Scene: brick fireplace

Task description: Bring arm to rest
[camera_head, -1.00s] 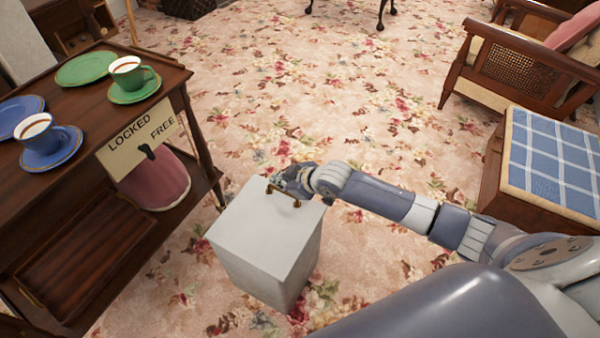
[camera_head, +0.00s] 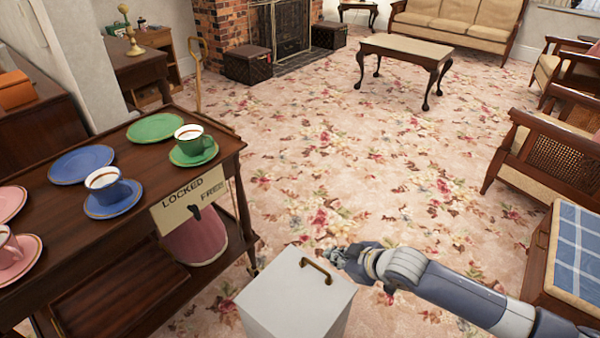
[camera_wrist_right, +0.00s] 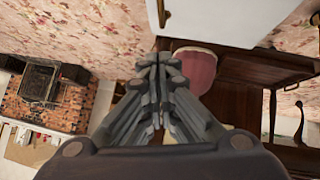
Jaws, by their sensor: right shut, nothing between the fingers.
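My right gripper (camera_head: 338,256) is just beyond the right side of a white box (camera_head: 290,300) with a brass handle (camera_head: 316,270) on top. The gripper is apart from the handle and holds nothing. In the right wrist view its fingers (camera_wrist_right: 157,70) are together. The white box also shows at the top of that view (camera_wrist_right: 225,18). My right arm (camera_head: 450,290) reaches in from the lower right. My left gripper is not in view.
A dark wooden cart (camera_head: 110,225) at left carries cups and plates, with a "LOCKED / FREE" sign (camera_head: 190,202). A blue checked stool (camera_head: 575,255) and an armchair (camera_head: 560,150) stand at right. Open floral carpet lies ahead, with a low table (camera_head: 405,47) beyond.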

